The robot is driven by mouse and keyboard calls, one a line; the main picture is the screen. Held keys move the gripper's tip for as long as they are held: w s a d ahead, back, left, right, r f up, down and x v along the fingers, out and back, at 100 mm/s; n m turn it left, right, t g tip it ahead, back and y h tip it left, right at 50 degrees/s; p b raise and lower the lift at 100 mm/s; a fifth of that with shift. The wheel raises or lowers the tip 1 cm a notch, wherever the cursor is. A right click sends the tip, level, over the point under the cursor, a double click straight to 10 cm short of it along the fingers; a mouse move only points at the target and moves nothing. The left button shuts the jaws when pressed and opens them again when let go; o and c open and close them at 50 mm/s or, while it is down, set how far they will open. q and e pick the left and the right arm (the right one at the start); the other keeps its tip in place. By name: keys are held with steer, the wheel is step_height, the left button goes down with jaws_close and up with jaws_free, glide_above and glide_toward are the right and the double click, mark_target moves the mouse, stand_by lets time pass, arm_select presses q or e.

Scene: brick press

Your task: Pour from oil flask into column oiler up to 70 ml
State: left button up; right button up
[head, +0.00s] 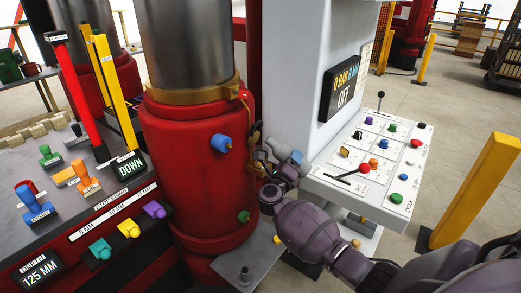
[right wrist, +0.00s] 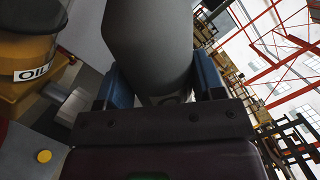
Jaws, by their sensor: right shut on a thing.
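My right gripper (head: 294,158) is at the right side of the red press column (head: 195,165) in the head view. In the right wrist view its blue fingers (right wrist: 165,88) are shut on a smooth grey body, the oil flask (right wrist: 150,40). The flask (head: 279,148) shows only small in the head view and looks tilted; its mouth and contents cannot be made out. A yellow and dark vessel labelled "OIL" (right wrist: 35,72), seemingly the column oiler, is left of the flask in the right wrist view, apart from it. Its level is not readable. My left gripper is not in view.
A control panel (head: 372,160) with coloured knobs and a lever stands right of my gripper, below a display reading OFF (head: 346,88). A yellow post (head: 478,190) is farther right. A console (head: 75,215) with stamps and levers fills the left.

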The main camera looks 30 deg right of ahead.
steer(key=shift+s+d+n, duration=0.15)
steer(key=shift+s+n, duration=0.05)
steer(key=shift+n, duration=0.5)
stand_by(1.0)
stand_by(0.4)
steer(key=shift+s+n, duration=0.1)
steer(key=shift+n, duration=0.2)
steer(key=shift+r+t, duration=0.25)
steer(key=shift+t, duration=0.05)
stand_by(0.5)
steer(key=shift+d+n, duration=0.15)
steer(key=shift+n, duration=0.15)
steer(key=shift+r, duration=0.15)
steer(key=shift+s, duration=0.1)
